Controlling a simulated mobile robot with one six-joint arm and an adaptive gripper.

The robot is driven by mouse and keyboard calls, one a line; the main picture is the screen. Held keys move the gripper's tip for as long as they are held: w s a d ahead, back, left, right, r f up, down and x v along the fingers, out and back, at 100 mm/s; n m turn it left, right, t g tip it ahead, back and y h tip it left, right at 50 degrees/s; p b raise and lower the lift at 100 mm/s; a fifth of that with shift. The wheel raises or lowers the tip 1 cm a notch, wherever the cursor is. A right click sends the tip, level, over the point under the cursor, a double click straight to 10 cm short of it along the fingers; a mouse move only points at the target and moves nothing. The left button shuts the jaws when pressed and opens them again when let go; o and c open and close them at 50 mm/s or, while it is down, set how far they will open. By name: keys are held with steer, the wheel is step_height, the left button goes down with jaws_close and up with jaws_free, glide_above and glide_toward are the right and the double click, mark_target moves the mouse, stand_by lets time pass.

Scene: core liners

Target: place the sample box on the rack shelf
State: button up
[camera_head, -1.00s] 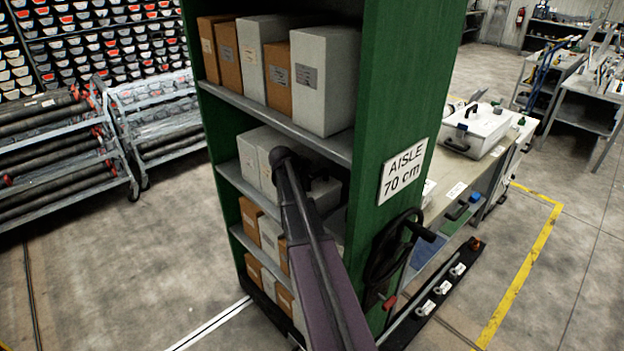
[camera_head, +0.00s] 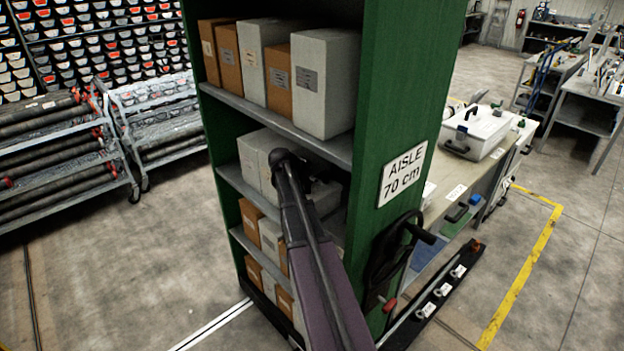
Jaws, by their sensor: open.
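The rack (camera_head: 396,95) is a tall green unit with grey shelves, and its open side faces left. On its middle shelf (camera_head: 243,183) stand pale boxes (camera_head: 256,158) at the left. I cannot tell for sure which box is the sample box. My arm reaches up from the bottom into this bay. My gripper (camera_head: 322,182) is a dark shape just right of the arm's end, inside the bay. It is open, but its fingers are mostly hidden in shadow, and contact with the box cannot be seen.
Brown and white boxes (camera_head: 325,85) fill the top shelf, close above my arm. More boxes (camera_head: 270,240) fill the lower shelves. A workbench (camera_head: 455,195) with a white case (camera_head: 476,130) stands at right. Pipe carts (camera_head: 60,150) stand at left; floor before them is clear.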

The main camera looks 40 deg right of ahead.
steer(key=p+v, duration=0.8)
steer(key=v, duration=0.3)
steer(key=shift+a+r, duration=0.2)
steer(key=shift+r, duration=0.05)
steer(key=shift+a, duration=0.1)
stand_by(0.6)
steer(key=s+a+f+n+y, duration=0.1)
steer(key=s+a+n+y, duration=0.2)
steer(key=a, duration=0.8)
steer(key=s+a+f+n+y, duration=0.2)
steer(key=s+a+n+y, duration=0.1)
steer(key=s+a+n, duration=0.5)
steer(key=s+a+f+n+y, duration=0.2)
steer(key=s+a+n, duration=0.4)
steer(key=a, duration=0.9)
steer(key=shift+f+g+y, duration=0.2)
steer(key=shift+g+y, duration=0.2)
steer(key=shift+y, duration=0.1)
step_height(320, 180, down, 10)
steer(key=b, duration=0.9)
steer(key=shift+b, duration=0.4)
steer(key=shift+r, duration=0.1)
